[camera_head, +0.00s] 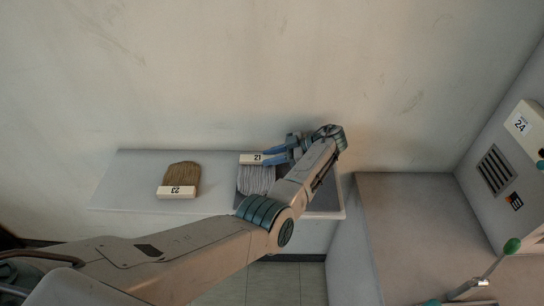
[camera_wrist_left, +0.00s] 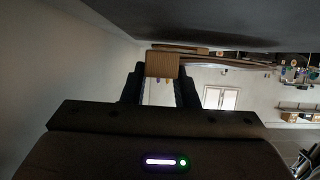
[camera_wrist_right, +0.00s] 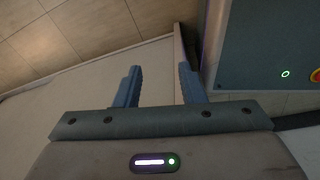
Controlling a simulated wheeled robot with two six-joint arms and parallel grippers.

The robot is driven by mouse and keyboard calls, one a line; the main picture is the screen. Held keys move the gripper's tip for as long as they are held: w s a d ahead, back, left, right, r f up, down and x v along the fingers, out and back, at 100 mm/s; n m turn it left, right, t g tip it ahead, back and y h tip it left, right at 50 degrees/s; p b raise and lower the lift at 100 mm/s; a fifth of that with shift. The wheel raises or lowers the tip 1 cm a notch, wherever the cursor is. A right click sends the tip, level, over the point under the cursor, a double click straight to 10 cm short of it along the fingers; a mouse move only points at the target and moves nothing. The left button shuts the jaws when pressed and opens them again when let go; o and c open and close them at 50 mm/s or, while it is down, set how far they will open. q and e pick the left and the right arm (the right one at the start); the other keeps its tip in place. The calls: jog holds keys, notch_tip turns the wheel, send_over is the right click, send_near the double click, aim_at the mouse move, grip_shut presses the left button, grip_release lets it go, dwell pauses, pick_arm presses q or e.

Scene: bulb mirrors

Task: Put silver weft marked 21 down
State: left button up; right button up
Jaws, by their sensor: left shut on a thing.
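The silver weft (camera_head: 256,180) has pale grey strands hanging from a cream block marked 21 (camera_head: 250,159). It is over the pale shelf (camera_head: 130,185), beside a dark grey panel (camera_head: 326,200). My left gripper (camera_head: 279,155) is shut on the block at its right end. The left wrist view shows a tan block end (camera_wrist_left: 162,65) between the fingers. I cannot tell whether the weft touches the shelf. My arm hides part of the shelf. My right gripper (camera_wrist_right: 160,88) is open and empty in the right wrist view.
A brown weft marked 23 (camera_head: 179,180) lies on the shelf to the left. Free shelf shows between the two wefts. A wall stands behind. At right are a box marked 24 (camera_head: 524,122) and a lever with green knobs (camera_head: 480,282).

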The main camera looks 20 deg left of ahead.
pick_arm(q)
jog(key=o, duration=1)
jog(key=shift+o, duration=0.2)
jog(key=shift+r+p, duration=0.6)
jog(key=shift+p, duration=0.1)
jog(key=shift+w+d+r, duration=0.15)
jog(key=shift+d+r, duration=0.05)
jog(key=shift+p+v, duration=0.65)
jog(key=shift+v, duration=0.35)
jog(key=v, duration=0.1)
jog(key=b+v, duration=0.1)
jog(key=v, duration=0.1)
jog(key=shift+w+d+f+b, duration=0.1)
jog(key=shift+d+f+b, duration=0.15)
jog(key=shift+f+b, duration=0.05)
jog(key=shift+b+v, duration=0.5)
jog(key=shift+v, duration=0.25)
jog(key=shift+r, duration=0.2)
